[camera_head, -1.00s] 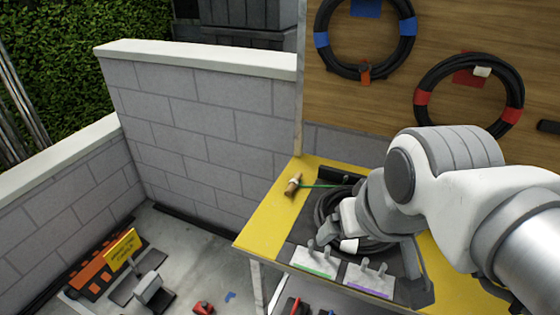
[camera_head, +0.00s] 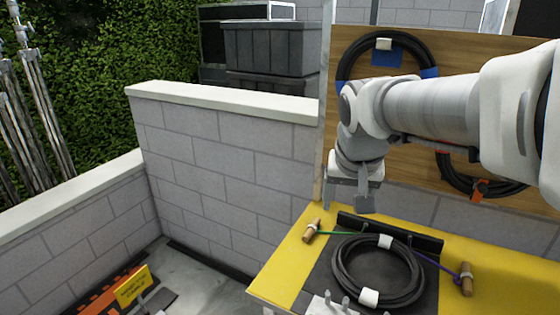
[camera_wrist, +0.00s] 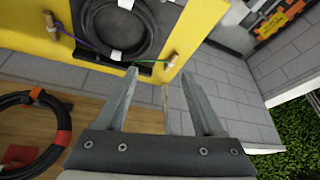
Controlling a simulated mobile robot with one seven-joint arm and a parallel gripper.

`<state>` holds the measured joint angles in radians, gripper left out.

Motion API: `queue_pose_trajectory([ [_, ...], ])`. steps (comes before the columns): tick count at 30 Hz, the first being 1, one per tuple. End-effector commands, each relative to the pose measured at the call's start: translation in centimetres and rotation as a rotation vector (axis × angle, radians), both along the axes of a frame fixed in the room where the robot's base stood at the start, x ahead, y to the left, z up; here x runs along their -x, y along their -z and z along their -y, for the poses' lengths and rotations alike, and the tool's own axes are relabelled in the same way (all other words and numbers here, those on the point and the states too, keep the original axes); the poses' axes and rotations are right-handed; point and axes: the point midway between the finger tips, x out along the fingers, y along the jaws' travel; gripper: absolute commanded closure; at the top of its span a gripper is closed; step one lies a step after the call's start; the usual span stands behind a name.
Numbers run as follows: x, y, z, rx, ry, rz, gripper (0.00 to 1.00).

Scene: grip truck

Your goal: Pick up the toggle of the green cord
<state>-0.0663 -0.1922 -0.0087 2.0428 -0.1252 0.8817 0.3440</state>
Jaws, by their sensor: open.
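The wooden toggle of the green cord (camera_head: 312,231) lies on the yellow border at the left of the table, with a pale wrap around it. The green cord (camera_head: 336,234) runs from it to the right, toward the black cable coil (camera_head: 337,279). The toggle also shows in the wrist view (camera_wrist: 171,60), beyond and slightly right of the space between the fingertips. My gripper (camera_head: 350,197) hangs above and behind the table's back left part, pointing down, open and empty. In the wrist view both fingers of my gripper (camera_wrist: 158,74) are apart, with nothing between them.
A second wooden toggle (camera_head: 467,280) with a purple cord lies at the right of the table. A black bar (camera_head: 425,243) runs along the table's back. A wooden board (camera_head: 420,165) with hung cable coils stands behind, and a block wall (camera_head: 230,160) is at the left.

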Motion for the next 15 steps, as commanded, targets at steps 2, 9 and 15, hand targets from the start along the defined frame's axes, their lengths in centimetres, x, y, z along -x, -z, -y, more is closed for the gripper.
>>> queue_pose_trajectory([
  [2,-3.1,0.9,-0.3,-0.001,0.032,-0.014,0.3],
  [9,-11.4,4.2,-1.3,0.0,0.134,-0.031,0.3],
  [15,-17.7,8.6,-2.4,0.004,0.214,-0.038,0.3],
])
